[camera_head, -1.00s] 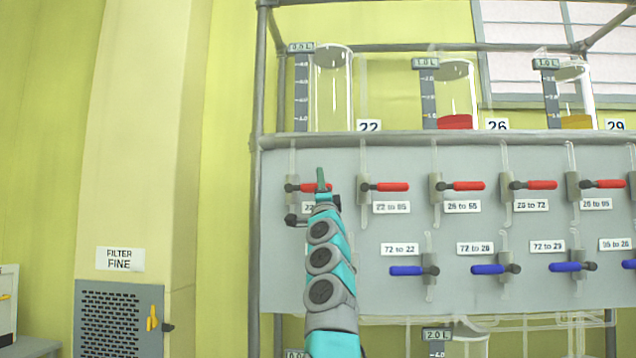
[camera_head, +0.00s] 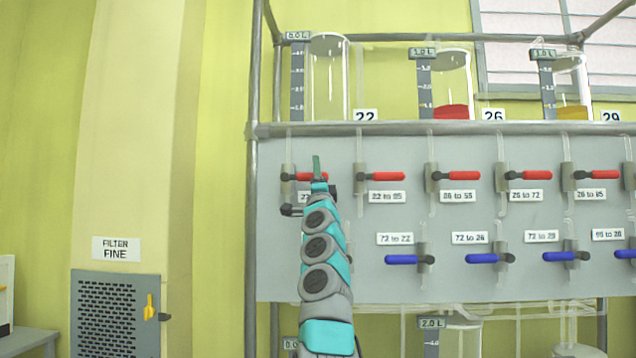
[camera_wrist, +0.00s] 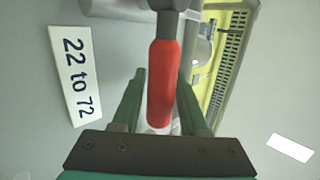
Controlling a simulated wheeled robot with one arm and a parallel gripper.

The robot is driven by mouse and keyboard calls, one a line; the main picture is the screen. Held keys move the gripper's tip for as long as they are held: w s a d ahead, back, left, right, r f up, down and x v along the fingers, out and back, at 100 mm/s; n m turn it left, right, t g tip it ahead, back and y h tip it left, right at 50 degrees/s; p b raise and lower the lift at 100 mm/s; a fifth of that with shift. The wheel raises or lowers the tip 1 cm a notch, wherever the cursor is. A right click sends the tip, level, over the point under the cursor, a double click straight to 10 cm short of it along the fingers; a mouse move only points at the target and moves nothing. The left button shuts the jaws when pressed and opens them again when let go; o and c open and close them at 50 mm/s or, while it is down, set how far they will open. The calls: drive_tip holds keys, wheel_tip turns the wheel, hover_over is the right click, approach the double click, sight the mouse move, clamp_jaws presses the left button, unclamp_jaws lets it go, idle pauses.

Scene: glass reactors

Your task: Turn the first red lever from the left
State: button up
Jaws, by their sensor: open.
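The first red lever from the left (camera_head: 304,177) sits on the grey panel, pointing right from its valve, partly hidden behind my gripper (camera_head: 317,168) in the head view. In the wrist view the red lever (camera_wrist: 161,85) lies between the two green fingers of my open gripper (camera_wrist: 160,100). A gap shows at the left finger; the right finger is close to the lever, and I cannot tell if it touches. A label reading "22 to 72" (camera_wrist: 75,75) is beside the lever.
More red levers, such as the second one (camera_head: 388,176), continue to the right. Blue levers (camera_head: 401,259) form a lower row. Glass vessels (camera_head: 330,85) stand above the panel. A filter cabinet (camera_head: 116,315) is at the left.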

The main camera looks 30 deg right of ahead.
drive_tip(key=shift+b+v, duration=0.65)
drive_tip(key=shift+v, duration=0.7)
drive_tip(key=shift+s+a+f, duration=0.1)
drive_tip(key=shift+s+f, duration=0.15)
drive_tip(key=shift+f, duration=0.05)
drive_tip(key=shift+v, duration=2.05)
